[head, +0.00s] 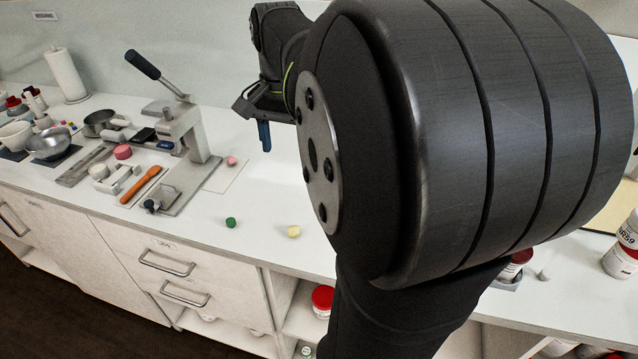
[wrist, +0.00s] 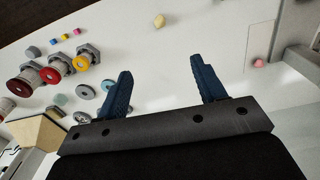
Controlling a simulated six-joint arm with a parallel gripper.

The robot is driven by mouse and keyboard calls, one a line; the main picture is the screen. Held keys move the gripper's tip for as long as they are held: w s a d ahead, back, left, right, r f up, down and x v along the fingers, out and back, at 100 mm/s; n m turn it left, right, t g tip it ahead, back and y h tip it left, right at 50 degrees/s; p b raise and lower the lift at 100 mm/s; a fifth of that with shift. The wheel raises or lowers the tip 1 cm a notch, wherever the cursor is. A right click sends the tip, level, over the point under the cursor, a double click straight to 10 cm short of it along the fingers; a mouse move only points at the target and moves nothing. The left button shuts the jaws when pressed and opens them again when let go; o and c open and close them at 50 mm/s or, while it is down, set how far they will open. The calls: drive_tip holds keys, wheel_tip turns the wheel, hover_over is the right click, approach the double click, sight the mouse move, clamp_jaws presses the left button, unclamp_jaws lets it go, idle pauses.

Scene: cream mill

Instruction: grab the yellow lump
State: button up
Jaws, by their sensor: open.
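The yellow lump (head: 294,231) is a small pale-yellow piece lying on the white counter near its front edge, to the right of a green lump (head: 231,222). In the wrist view the yellow lump (wrist: 159,21) shows near the top, beyond and between the fingertips. My gripper (wrist: 162,75) is open and empty, with two blue fingers apart. In the head view my gripper (head: 265,136) hangs above the counter, behind and above the yellow lump, partly hidden by my arm.
A press with a long lever (head: 180,130) stands left of the lumps. A pink lump (head: 231,160) lies on a pale sheet behind. An orange spatula (head: 141,185) and metal bowls (head: 48,144) are further left. The counter around the yellow lump is clear.

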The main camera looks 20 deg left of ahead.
drive_tip(key=f+m, duration=0.1)
drive_tip(key=m, duration=1.5)
hover_over(293, 227)
drive_tip(key=f, duration=1.6)
drive_tip(key=shift+s+d+f, duration=0.2)
drive_tip(key=shift+d+f, duration=0.05)
drive_tip(key=shift+f, duration=0.1)
drive_tip(key=shift+w+a+f, duration=0.1)
drive_tip(key=shift+f, duration=1.5)
drive_tip(key=shift+w+a+f, duration=0.1)
drive_tip(key=shift+f, duration=1.5)
drive_tip(key=c, duration=1)
